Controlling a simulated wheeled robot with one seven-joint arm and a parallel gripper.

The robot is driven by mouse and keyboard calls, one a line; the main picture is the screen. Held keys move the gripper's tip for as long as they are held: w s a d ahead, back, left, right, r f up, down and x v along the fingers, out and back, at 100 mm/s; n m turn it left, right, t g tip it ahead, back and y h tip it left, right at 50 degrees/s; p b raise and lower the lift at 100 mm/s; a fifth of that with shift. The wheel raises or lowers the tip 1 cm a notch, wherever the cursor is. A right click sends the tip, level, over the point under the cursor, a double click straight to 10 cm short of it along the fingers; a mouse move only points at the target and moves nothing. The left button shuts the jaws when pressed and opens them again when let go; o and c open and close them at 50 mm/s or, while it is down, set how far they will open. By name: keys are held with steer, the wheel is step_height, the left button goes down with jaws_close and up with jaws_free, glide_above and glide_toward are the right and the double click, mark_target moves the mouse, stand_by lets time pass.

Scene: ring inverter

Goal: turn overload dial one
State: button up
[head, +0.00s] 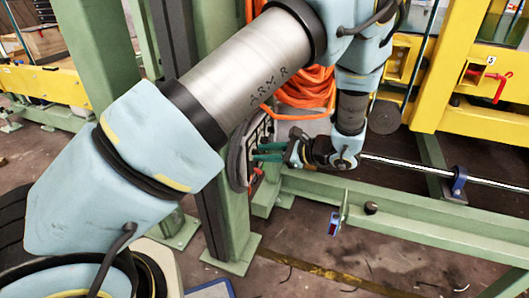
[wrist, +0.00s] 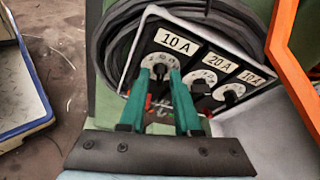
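The overload panel (wrist: 152,38) carries three round white dials with black knobs, labelled 10 A, 20 A and 10 A from left to right. The left dial (wrist: 159,64) is right ahead of my gripper (wrist: 160,76). Its green fingers are apart, with the left dial's knob showing between the tips. I see a gap beside the knob; whether the tips touch the dial face I cannot tell. The middle dial (wrist: 203,79) and right dial (wrist: 231,93) are right of the fingers. In the head view my gripper (head: 256,152) points left at the panel, seen nearly edge-on.
Black cable (wrist: 118,45) loops around the panel. Orange hose (head: 305,90) hangs above my gripper in the head view. A green post (head: 222,200) stands by the panel, and a green rail (head: 420,225) runs low to the right. A blue-edged platform (wrist: 22,85) lies left.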

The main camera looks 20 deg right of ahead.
steer(key=shift+o, duration=0.5)
steer(key=p+v, duration=0.1)
steer(key=v, duration=0.9)
steer(key=shift+s+d+r+p, duration=0.15)
steer(key=shift+s+d+p, duration=0.1)
steer(key=shift+s+p, duration=0.05)
